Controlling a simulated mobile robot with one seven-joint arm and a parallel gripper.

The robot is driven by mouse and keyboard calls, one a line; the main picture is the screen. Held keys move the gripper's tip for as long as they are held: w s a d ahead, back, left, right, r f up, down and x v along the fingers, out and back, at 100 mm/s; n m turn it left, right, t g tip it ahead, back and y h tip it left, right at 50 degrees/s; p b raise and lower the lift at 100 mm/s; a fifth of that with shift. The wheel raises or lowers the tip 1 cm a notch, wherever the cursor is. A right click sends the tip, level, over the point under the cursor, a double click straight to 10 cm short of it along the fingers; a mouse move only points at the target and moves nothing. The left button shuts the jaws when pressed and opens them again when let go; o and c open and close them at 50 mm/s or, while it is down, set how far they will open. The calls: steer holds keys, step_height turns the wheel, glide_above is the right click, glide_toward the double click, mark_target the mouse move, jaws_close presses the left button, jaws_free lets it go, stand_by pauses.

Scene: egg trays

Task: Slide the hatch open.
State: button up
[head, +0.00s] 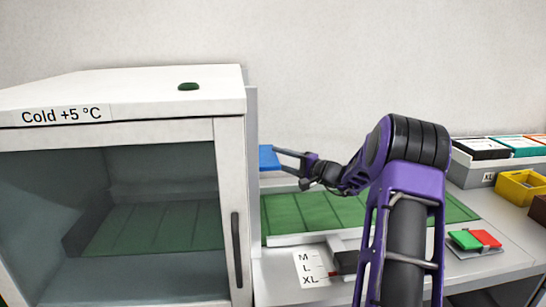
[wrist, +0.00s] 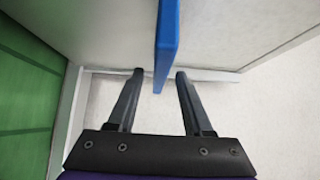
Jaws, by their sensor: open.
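A blue upright tab (wrist: 168,35) stands out from a pale grey panel (wrist: 225,30) in the wrist view. I take them for the hatch's handle and the hatch, but cannot be sure. My gripper (wrist: 160,73) is open, with one fingertip on each side of the tab's near end and a visible gap on both sides. In the head view the blue tab (head: 268,157) shows just right of the cold cabinet, with my gripper (head: 279,160) at its right edge. The rest of the hatch is hidden behind the cabinet's side there.
The white cold cabinet (head: 170,95), with a glass door and dark handle (head: 236,250), stands close on the left. A green belt (head: 340,208) runs below my arm. Grey bins (head: 475,172) and a yellow bin (head: 520,188) stand right.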

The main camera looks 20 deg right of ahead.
steer(key=shift+x, duration=1.45)
steer(key=shift+c, duration=0.3)
jaws_close()
